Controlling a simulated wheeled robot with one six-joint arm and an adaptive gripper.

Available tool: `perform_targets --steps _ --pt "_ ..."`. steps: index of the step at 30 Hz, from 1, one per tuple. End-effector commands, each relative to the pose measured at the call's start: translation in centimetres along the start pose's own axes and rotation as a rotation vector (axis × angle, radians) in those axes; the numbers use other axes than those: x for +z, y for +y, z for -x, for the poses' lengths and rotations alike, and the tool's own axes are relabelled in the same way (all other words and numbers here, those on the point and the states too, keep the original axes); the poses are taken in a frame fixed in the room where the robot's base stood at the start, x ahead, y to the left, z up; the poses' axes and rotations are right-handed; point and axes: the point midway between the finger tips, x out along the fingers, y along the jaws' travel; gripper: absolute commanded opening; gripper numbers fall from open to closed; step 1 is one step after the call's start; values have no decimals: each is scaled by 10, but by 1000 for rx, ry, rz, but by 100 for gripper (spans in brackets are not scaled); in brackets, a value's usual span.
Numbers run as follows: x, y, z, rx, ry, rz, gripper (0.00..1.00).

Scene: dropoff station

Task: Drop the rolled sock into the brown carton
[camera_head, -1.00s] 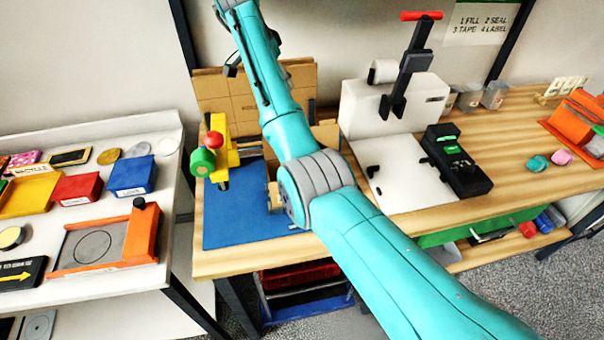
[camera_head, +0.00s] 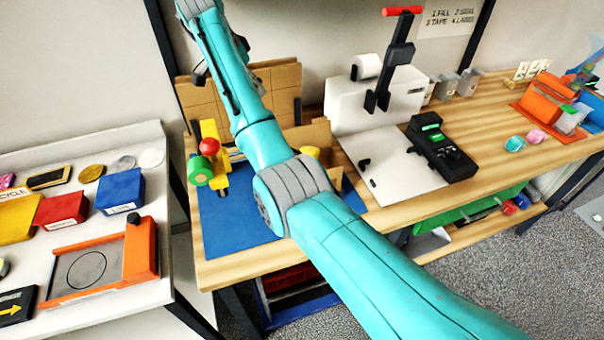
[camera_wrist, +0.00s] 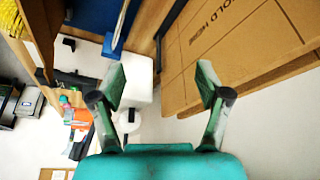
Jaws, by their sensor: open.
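The brown carton (camera_head: 318,134) stands on the bench behind my arm in the head view; only a flap and part of a wall show. A yellow rounded thing (camera_head: 310,152), possibly the rolled sock, shows at the carton, partly hidden. In the wrist view a yellow, knit-looking thing (camera_wrist: 8,16) lies beside a brown carton wall (camera_wrist: 40,30) at the upper left, seemingly inside it. My gripper (camera_wrist: 160,84) is open, with nothing between its fingers, and apart from the carton. In the head view my gripper is out of frame at the top.
Flat cardboard sheets (camera_head: 285,88) stand behind the carton, close to my gripper in the wrist view (camera_wrist: 250,65). A yellow tape dispenser (camera_head: 220,165) stands left on a blue mat (camera_head: 235,222). A white machine (camera_head: 350,105) and black device (camera_head: 440,150) stand right.

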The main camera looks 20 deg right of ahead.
Motion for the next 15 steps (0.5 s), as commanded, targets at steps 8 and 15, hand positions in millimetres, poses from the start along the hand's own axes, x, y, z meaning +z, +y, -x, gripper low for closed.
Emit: perform_targets --steps 8,15 --pt "32 -13 10 -15 0 36 76" --pt "72 -26 24 -34 0 82 76"
